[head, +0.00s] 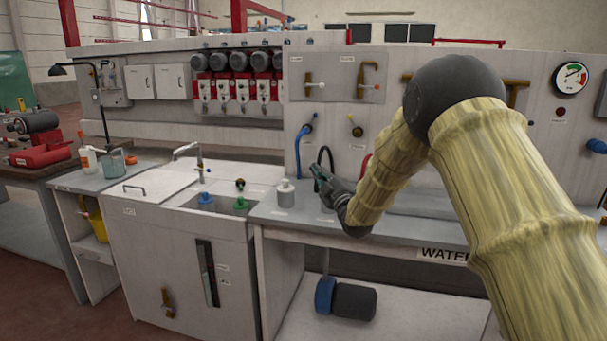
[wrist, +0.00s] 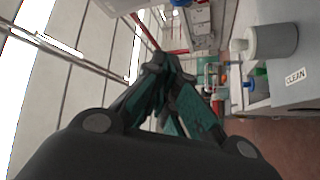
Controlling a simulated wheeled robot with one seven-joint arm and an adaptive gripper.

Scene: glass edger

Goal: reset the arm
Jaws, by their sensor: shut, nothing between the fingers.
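My arm, in a yellowish sleeve, comes in from the right of the head view and bends down to the left. My gripper (head: 318,172) is above the grey counter (head: 330,226), just right of a grey-white container (head: 285,193). In the wrist view my gripper (wrist: 162,66) has its dark and teal fingers together, with nothing between them. The container (wrist: 272,41) shows to the right of the fingers there, apart from them.
A sink with a tap (head: 190,150) and green and blue fittings is left of the container. The panel behind carries valves, hoses and a pressure gauge (head: 571,78). A side bench (head: 45,168) holds red tools. A dark motor (head: 352,300) sits below the counter.

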